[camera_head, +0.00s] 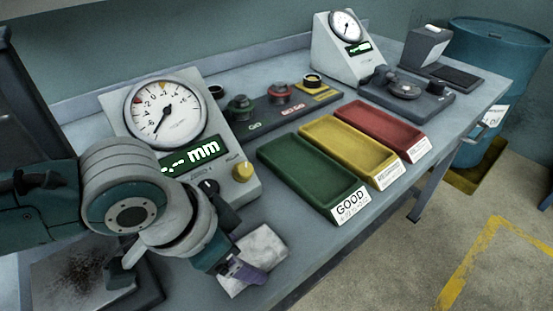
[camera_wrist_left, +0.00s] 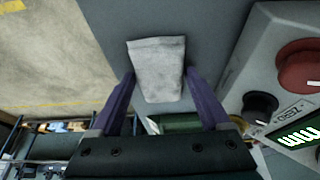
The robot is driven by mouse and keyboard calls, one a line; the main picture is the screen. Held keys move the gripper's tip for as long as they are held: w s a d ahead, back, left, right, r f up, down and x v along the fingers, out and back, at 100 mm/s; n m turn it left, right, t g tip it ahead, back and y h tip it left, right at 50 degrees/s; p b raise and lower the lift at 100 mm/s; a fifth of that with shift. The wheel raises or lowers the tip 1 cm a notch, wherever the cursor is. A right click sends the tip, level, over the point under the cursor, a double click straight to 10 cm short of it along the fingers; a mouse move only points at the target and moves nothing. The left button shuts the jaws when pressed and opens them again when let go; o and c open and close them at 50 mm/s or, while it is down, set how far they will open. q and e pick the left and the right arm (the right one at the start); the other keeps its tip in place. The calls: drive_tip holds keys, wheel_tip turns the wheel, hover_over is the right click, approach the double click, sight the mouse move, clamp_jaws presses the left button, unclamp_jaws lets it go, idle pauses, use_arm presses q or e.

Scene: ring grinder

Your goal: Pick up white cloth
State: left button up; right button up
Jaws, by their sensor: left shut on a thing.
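The white cloth (camera_head: 265,247) is a small pale grey-white folded piece at the front edge of the workbench, in front of the near dial gauge. My left gripper (camera_head: 243,271), with purple fingers, reaches down over the cloth's near side and partly hides it. In the left wrist view the cloth (camera_wrist_left: 158,62) lies between the two purple fingers (camera_wrist_left: 160,78), which are shut on it. I cannot tell whether the cloth is clear of the bench top. My right gripper is not in view.
A dial gauge box (camera_head: 165,118) stands close behind my left arm. Green (camera_head: 300,172), yellow (camera_head: 345,148) and red (camera_head: 385,132) trays sit to the right. A dark box with a stained top (camera_head: 80,280) is at lower left. A blue barrel (camera_head: 490,85) stands beyond the bench.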

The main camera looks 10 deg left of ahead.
use_arm(q)
wheel_tip(320, 180, up, 20)
drive_tip(key=p, duration=0.3)
drive_tip(key=shift+p, duration=0.3)
